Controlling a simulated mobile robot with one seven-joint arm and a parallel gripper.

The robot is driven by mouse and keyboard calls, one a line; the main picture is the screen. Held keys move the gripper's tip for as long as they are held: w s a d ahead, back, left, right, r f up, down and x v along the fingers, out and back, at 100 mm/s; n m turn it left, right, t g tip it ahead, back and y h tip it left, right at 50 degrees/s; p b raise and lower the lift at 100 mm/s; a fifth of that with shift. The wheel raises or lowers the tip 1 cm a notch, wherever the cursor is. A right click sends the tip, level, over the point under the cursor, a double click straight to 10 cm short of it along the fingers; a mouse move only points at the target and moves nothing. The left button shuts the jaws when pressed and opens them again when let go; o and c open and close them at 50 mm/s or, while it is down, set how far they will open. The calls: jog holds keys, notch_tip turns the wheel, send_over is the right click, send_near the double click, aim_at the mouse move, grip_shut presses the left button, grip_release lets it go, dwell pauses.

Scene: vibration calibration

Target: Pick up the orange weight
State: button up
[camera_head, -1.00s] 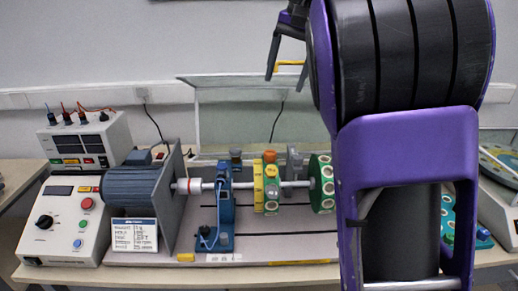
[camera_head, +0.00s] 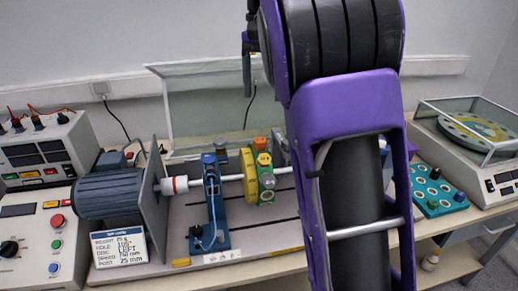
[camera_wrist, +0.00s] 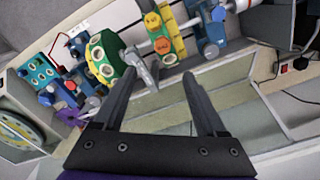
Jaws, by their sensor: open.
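An orange piece (camera_head: 259,143) shows at the top of the yellow disc (camera_head: 249,176) on the rig's shaft in the head view. In the wrist view, one orange piece (camera_wrist: 162,46) and a yellow-orange piece (camera_wrist: 152,20) show at the yellow part. I cannot tell for sure which is the task's orange weight. My gripper (camera_wrist: 160,77) is open and empty, its two fingers apart and pointing toward the rig. In the head view it is seen edge-on, above and behind the rig.
A motor (camera_head: 108,193) and a control box (camera_head: 36,235) stand at the left. A clear raised guard (camera_head: 195,105) rises behind the rig. A teal tray (camera_head: 430,170) and a balance (camera_head: 470,150) stand to the right. My arm hides part of the rig.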

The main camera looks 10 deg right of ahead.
jog(key=b, duration=0.1)
send_over(261, 139)
jog(key=f, duration=0.7)
jog(key=shift+w+d, duration=0.15)
jog(key=shift+d, duration=0.05)
jog(key=shift+a+f+b, duration=0.15)
jog(key=shift+f+b, duration=0.3)
jog(key=shift+f, duration=0.9)
jog(key=shift+a+f+b, duration=0.15)
jog(key=shift+f+b, duration=0.3)
jog(key=shift+f, duration=0.85)
jog(key=shift+c, duration=0.3)
grip_shut()
